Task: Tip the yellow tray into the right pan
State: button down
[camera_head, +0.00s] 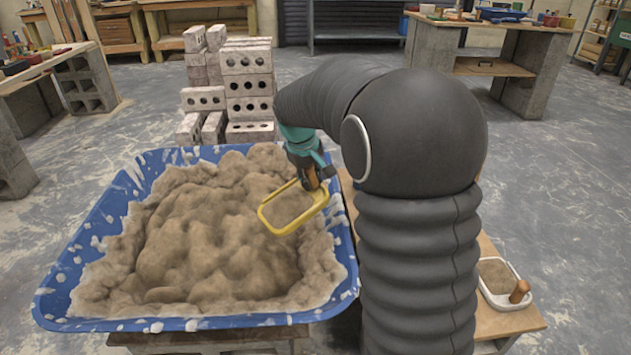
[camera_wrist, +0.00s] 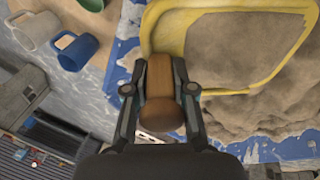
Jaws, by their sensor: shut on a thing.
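My gripper (camera_head: 311,178) is shut on the wooden handle (camera_wrist: 159,92) of the yellow tray (camera_head: 265,216). The tray is held over the right part of a large blue tub (camera_head: 75,262) full of lumpy brown mortar (camera_head: 205,235). Mortar-coloured material shows inside the yellow rim (camera_wrist: 171,22), and the tray looks roughly level. A white pan (camera_head: 487,294) with a wooden handle and brown fill sits on the wooden bench at the right. My arm hides much of the bench between tub and pan, so I cannot see whether another pan is there.
The wrist view shows a pale mug (camera_wrist: 31,30) and a blue mug (camera_wrist: 76,50) on a wooden surface. Grey bricks (camera_head: 248,85) are stacked behind the tub. Workbenches (camera_head: 490,50) stand farther back, with open floor between.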

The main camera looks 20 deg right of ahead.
jog(key=shift+s+a+r+h+b, duration=0.15)
jog(key=shift+a+h+b, duration=0.3)
jog(key=shift+b, duration=0.3)
jog(key=h+b, duration=0.1)
jog(key=a+r+t+b, duration=0.1)
jog(key=shift+s+a+r+h+b, duration=0.2)
jog(key=shift+a+r+h+b, duration=0.05)
jog(key=shift+a+h+b, duration=0.1)
jog(key=a+h+b, duration=0.1)
jog(key=s+a+r+t+h+b, duration=0.1)
jog(key=a+h+b, duration=0.1)
jog(key=a+r+h+b, duration=0.1)
jog(key=a, duration=0.1)
jog(key=shift+s+r+n+t+b, duration=0.2)
jog(key=shift+s+n+t+b, duration=0.1)
jog(key=shift+s+t+b, duration=0.1)
jog(key=shift+s+a+r+h+b, duration=0.25)
jog(key=shift+a+r+h+b, duration=0.1)
jog(key=shift+a+r+h, duration=0.3)
jog(key=shift+f, duration=0.1)
jog(key=shift+a, duration=0.1)
